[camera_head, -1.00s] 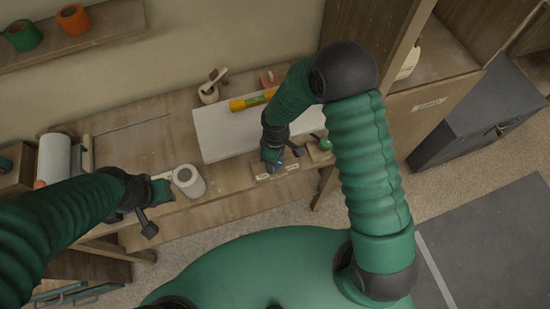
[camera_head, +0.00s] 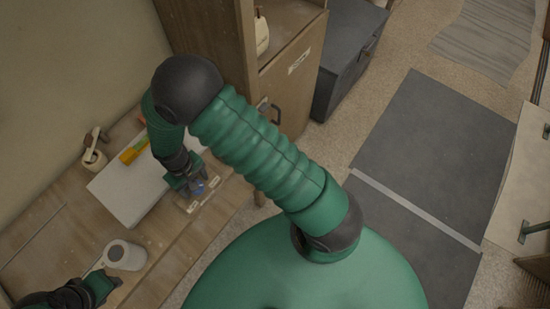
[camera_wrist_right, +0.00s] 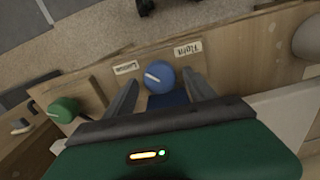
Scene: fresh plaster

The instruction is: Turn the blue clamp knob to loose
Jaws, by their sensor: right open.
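The blue clamp knob (camera_wrist_right: 159,77) sits on a wooden strip, with a white pointer line slanting up-left toward the left of two small labels. In the head view the blue knob (camera_head: 199,188) shows partly under my right gripper (camera_head: 188,182). In the wrist view my right gripper (camera_wrist_right: 163,82) is open, one finger on each side of the knob; whether they touch it I cannot tell. The left label (camera_wrist_right: 125,67) and right label (camera_wrist_right: 188,48) appear upside down. My left gripper (camera_head: 104,285) is at the lower left of the head view, its jaws unclear.
A green knob (camera_wrist_right: 64,109) stands left of the blue one in the wrist view. A wooden cabinet (camera_head: 292,70) stands behind.

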